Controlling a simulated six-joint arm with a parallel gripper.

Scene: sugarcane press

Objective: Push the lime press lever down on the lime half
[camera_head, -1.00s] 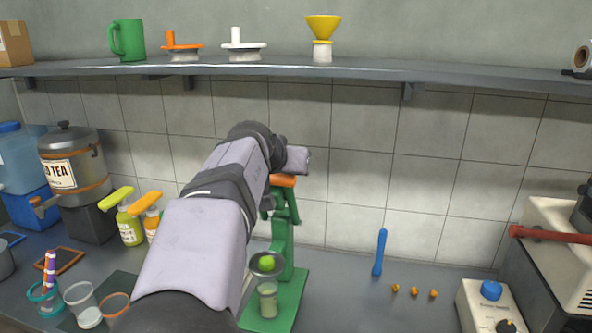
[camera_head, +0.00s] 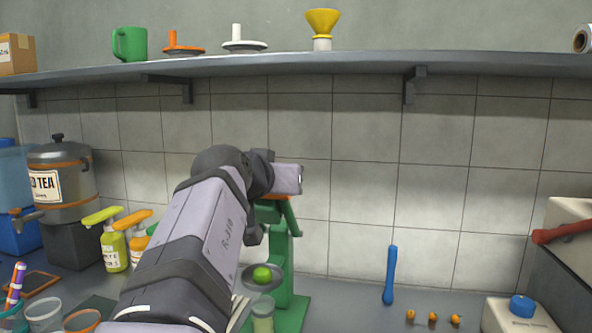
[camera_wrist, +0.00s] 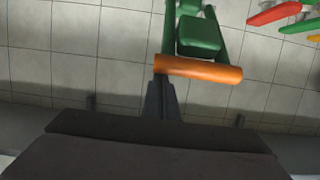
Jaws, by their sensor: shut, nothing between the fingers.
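The green lime press (camera_head: 285,270) stands on the counter. Its lever is raised, with an orange handle (camera_head: 274,197) at the top, partly hidden by my arm. The handle also shows in the wrist view (camera_wrist: 205,70) as an orange bar across the green lever arms. The green lime half (camera_head: 262,273) sits in the press cup, with a clear glass (camera_head: 262,312) below it. My gripper (camera_wrist: 160,82) is shut and empty, its tips at the left end of the handle. I cannot tell if they touch it. In the head view the fingers are hidden.
A blue tool (camera_head: 390,275) leans against the wall right of the press, near several small orange pieces (camera_head: 433,317). Bottles (camera_head: 114,245) and a tea dispenser (camera_head: 62,185) stand left. A shelf (camera_head: 350,66) runs above. Cups stand at front left.

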